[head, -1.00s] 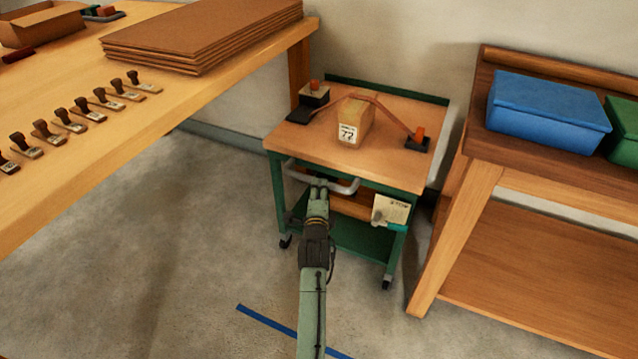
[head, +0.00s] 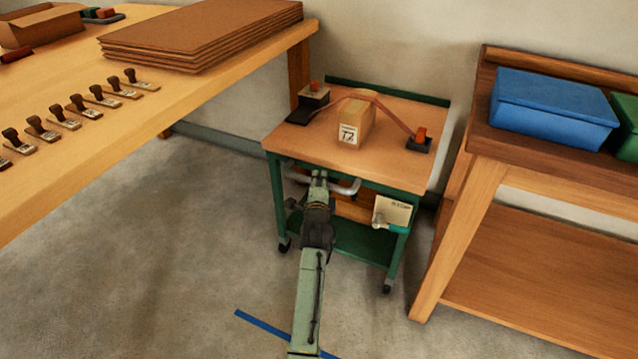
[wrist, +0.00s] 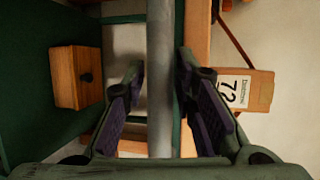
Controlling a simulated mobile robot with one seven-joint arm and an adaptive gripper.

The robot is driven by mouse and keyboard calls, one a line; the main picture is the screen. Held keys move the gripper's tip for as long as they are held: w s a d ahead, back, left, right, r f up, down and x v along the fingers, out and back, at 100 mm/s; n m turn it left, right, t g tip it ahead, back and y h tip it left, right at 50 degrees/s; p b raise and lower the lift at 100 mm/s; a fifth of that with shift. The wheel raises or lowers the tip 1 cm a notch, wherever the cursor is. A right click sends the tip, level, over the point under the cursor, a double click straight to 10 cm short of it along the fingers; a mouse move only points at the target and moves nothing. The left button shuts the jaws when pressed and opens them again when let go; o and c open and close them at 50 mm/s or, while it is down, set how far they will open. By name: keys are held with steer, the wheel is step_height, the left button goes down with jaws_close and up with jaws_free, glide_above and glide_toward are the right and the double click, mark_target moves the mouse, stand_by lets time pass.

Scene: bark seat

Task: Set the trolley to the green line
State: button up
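The trolley (head: 400,178) has a green frame, a wooden top and castors, and stands against the wall between two benches. Its grey handle bar (head: 345,188) is on the near side, and in the wrist view the bar (wrist: 160,110) runs upright between my fingers. My gripper (head: 318,177) is at the left part of the handle. Its fingers are around the bar, with narrow gaps seen on both sides, so it looks open. A blue line (head: 262,322) lies on the floor in front, partly behind my arm. I see no green line.
A strapped box marked 72 (head: 350,130) sits on the trolley top. A workbench (head: 190,95) with stamps stands left, and a bench (head: 480,185) with a blue bin (head: 553,108) stands close on the right. The floor (head: 170,240) at front left is clear.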

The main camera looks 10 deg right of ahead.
jaws_close()
steer(key=shift+s, duration=0.1)
stand_by(0.6)
